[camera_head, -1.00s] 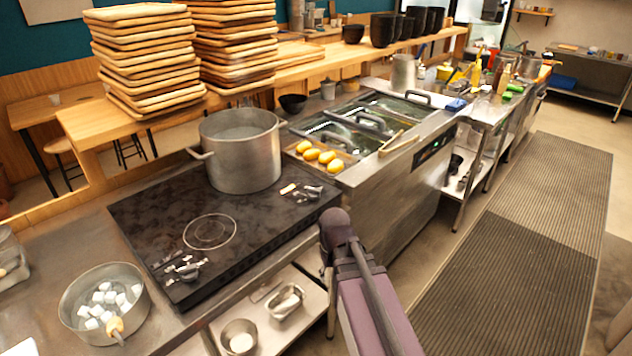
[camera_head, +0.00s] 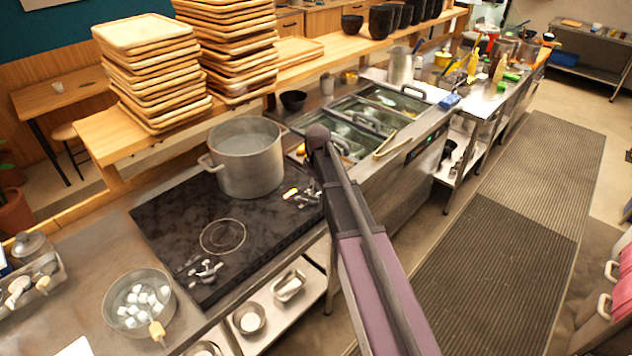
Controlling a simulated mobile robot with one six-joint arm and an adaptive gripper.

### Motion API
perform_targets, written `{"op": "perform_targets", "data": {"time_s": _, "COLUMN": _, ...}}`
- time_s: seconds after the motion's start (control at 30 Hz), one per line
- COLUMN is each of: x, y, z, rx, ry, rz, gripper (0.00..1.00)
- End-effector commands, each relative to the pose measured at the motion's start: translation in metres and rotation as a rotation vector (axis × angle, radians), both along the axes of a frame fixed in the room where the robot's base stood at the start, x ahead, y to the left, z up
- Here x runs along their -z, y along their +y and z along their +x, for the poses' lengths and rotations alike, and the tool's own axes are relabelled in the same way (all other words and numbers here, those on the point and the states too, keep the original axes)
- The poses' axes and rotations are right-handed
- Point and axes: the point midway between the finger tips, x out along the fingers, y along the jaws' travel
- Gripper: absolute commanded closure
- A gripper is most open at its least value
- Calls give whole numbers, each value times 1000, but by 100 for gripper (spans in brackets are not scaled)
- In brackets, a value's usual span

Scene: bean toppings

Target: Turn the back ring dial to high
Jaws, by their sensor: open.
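The black cooktop (camera_head: 180,220) lies on the steel counter. A large steel pot (camera_head: 246,170) stands on its far part and covers the ring beneath. The front ring (camera_head: 222,237) is bare. One cluster of metal dials (camera_head: 303,194) sits at the cooktop's right edge, near the pot. Another cluster (camera_head: 203,270) sits at the near edge, by the bare ring. The dial settings are too small to read. My arm rises from the bottom, and its dark joint shows just right of the pot, close to the far dials. My gripper's fingers do not show.
A pan of white cubes (camera_head: 139,300) stands at the near left of the counter. Fryer basins (camera_head: 370,118) lie beyond the cooktop. Stacked wooden trays (camera_head: 150,75) stand on the shelf behind. The ribbed floor mat (camera_head: 490,240) on the right is clear.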

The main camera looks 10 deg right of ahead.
Motion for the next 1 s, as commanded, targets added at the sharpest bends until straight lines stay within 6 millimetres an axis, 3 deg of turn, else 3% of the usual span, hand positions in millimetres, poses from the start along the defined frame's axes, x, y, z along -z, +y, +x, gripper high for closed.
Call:
{"op": "perform_targets", "data": {"time_s": 0.03, "x": -20, "y": 0, "z": 16, "rx": -33, "ry": 0, "rz": 0, "gripper": 43}}
{"op": "perform_targets", "data": {"time_s": 0.3, "x": -49, "y": 1, "z": 51, "rx": -166, "ry": 0, "rz": 0, "gripper": 43}}
{"op": "perform_targets", "data": {"time_s": 1.0, "x": -50, "y": 2, "z": 57, "rx": -199, "ry": 0, "rz": 0, "gripper": 43}}
